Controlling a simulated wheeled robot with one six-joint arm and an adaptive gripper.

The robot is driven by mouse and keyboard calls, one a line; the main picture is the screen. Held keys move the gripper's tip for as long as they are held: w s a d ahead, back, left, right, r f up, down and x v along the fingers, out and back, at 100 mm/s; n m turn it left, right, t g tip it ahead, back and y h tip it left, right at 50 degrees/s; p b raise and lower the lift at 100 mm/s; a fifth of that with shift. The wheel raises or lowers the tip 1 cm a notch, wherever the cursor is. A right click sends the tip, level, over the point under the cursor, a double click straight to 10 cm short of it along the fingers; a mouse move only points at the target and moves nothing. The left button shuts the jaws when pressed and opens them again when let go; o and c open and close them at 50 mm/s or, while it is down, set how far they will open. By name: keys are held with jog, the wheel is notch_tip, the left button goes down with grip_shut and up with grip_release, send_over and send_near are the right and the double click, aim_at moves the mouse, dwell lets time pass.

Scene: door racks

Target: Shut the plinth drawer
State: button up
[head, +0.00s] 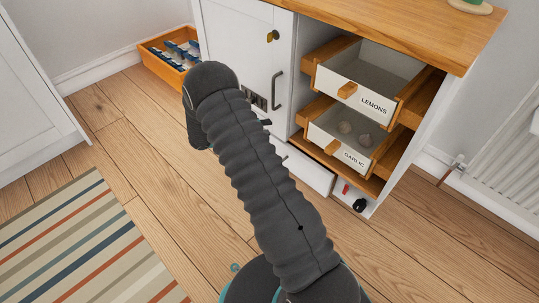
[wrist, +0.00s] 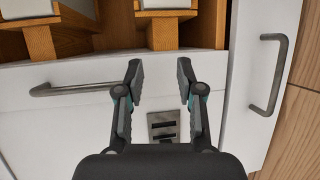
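The plinth drawer (head: 310,174) is the low white drawer under the cabinet. It seems to stand out from the base, but my arm hides much of it in the head view. In the wrist view a white front (wrist: 60,115) with a grey bar handle (wrist: 75,89) lies before my gripper. My gripper (wrist: 159,75) is open and empty, its fingertips over that front, the left one close to the handle's end. I cannot tell whether they touch. In the head view only small dark finger parts show past my arm.
Drawers labelled LEMONS (head: 358,90) and GARLIC (head: 348,140) are pulled out above. A white door (head: 235,45) with a bar handle (head: 277,90) is to their left. A wooden drawer (head: 165,62) stands out at far left. A striped rug (head: 95,240) lies on the floor.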

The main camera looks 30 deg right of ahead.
jog(key=f+n+t+h, duration=0.1)
jog(key=f+t, duration=0.1)
jog(key=f, duration=0.5)
jog(key=w+a+f+n+t+h, duration=0.1)
jog(key=f+t, duration=0.2)
jog(key=f, duration=0.4)
jog(key=a+f+n+t, duration=0.1)
jog(key=f+n+t, duration=0.1)
jog(key=f, duration=0.6)
jog(key=shift+w+a+t+h, duration=0.3)
jog(key=shift+t+h, duration=0.1)
jog(key=shift+t, duration=0.2)
jog(key=shift+d+f, duration=0.1)
jog(key=shift+d, duration=0.1)
jog(key=shift+w+d, duration=0.15)
jog(key=shift+d, duration=0.15)
jog(key=x, duration=0.6)
jog(key=shift+d, duration=0.25)
grip_shut()
